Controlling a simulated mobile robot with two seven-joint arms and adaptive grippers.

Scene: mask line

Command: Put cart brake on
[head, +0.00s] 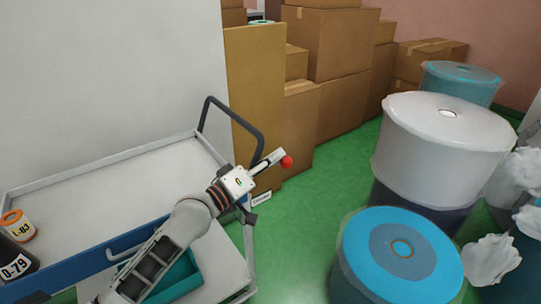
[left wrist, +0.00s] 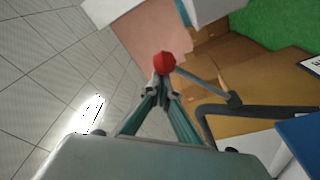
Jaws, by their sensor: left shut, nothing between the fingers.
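The cart (head: 130,185) stands at the left with a pale tray top and a dark looped handle (head: 240,118). Its brake lever ends in a red ball knob (head: 286,162), beyond the handle side of the cart. My left gripper (head: 268,161) reaches over the cart's corner to the knob. In the left wrist view the red knob (left wrist: 164,63) is just beyond the shut fingertips (left wrist: 162,94), and the grey lever rod (left wrist: 205,85) runs right from it. The fingers hold nothing; whether they touch the knob I cannot tell. My right gripper is not in view.
Orange-lidded (head: 17,225) and dark (head: 14,260) containers stand on the tray's left end. A teal bin (head: 180,280) sits on the lower shelf. Cardboard boxes (head: 330,45) stack behind. Large wrapped rolls (head: 440,135) stand right. Green floor (head: 310,210) is clear between cart and rolls.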

